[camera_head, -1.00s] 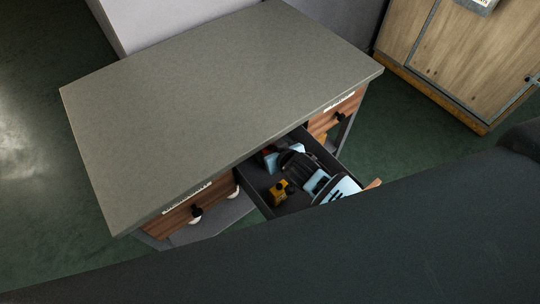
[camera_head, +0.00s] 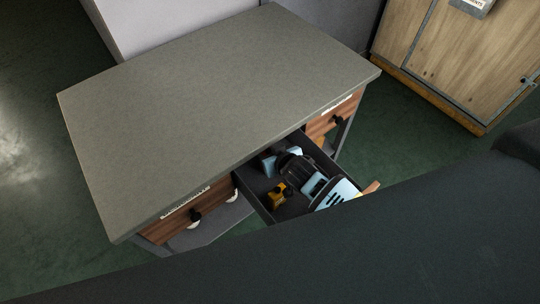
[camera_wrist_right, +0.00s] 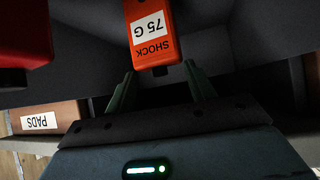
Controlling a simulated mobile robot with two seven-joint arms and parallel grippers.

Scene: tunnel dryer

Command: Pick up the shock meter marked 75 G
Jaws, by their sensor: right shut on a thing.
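The shock meter (camera_wrist_right: 150,40) is an orange block with a white label reading "SHOCK 75 G", upside down in the right wrist view. My right gripper (camera_wrist_right: 160,88) has its two dark green fingers on either side of the meter's near end and is shut on it. In the head view my right gripper (camera_head: 292,163) is down inside the open drawer (camera_head: 262,207). I cannot make out the meter there. My left gripper is not in view.
A red object (camera_wrist_right: 25,35) lies left of the meter in the wrist view. A drawer front labelled PADS (camera_wrist_right: 45,118) is at lower left. The grey worktop (camera_head: 210,100) is bare.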

